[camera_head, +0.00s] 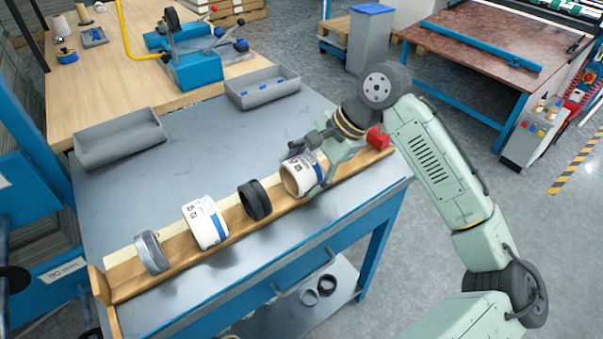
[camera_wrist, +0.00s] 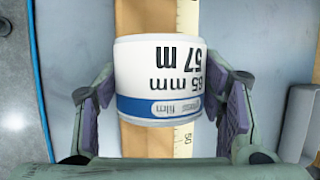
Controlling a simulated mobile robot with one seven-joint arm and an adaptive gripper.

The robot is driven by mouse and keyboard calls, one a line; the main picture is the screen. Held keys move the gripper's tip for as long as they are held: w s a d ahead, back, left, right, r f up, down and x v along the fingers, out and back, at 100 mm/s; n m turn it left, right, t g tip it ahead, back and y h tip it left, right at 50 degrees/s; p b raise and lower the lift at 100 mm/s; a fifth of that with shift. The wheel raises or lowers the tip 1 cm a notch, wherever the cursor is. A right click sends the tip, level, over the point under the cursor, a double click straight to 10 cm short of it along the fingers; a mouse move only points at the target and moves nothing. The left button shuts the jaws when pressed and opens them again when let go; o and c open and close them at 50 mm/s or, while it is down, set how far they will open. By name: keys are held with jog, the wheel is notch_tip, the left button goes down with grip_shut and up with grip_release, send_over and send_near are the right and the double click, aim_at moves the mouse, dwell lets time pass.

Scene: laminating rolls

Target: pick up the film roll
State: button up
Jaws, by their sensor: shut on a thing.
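The film roll, white with a blue band and black print, is between my gripper's fingers at the right part of the wooden trough in the head view (camera_head: 298,178). In the wrist view the film roll (camera_wrist: 160,75) fills the middle, with the print "65 mm 57 m" upside down. My gripper (camera_wrist: 160,100) is shut on it, one purple-padded finger on each side. In the head view my gripper (camera_head: 318,165) partly covers the roll. I cannot tell whether the roll still touches the trough.
The wooden trough (camera_head: 185,252) also holds a grey ring (camera_head: 151,252), a second white roll (camera_head: 206,222) and a black ring (camera_head: 255,200). A red block (camera_head: 377,138) is at its right end. Two grey trays, left (camera_head: 120,138) and right (camera_head: 262,88), stand behind.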

aim_at(303, 164)
jog(key=shift+c, duration=1.2)
jog(key=shift+r, duration=0.45)
jog(key=r, duration=0.1)
jog(key=r+b, duration=0.1)
jog(key=shift+s+d+r, duration=0.15)
jog(key=shift+s+r, duration=0.15)
jog(key=shift+s, duration=0.1)
jog(key=s+d+b, duration=0.1)
jog(key=s+d, duration=0.1)
jog(key=s, duration=0.5)
jog(key=s+d+r+b, duration=0.1)
jog(key=s+d, duration=0.2)
jog(key=s, duration=0.4)
jog(key=shift+d+r, duration=0.3)
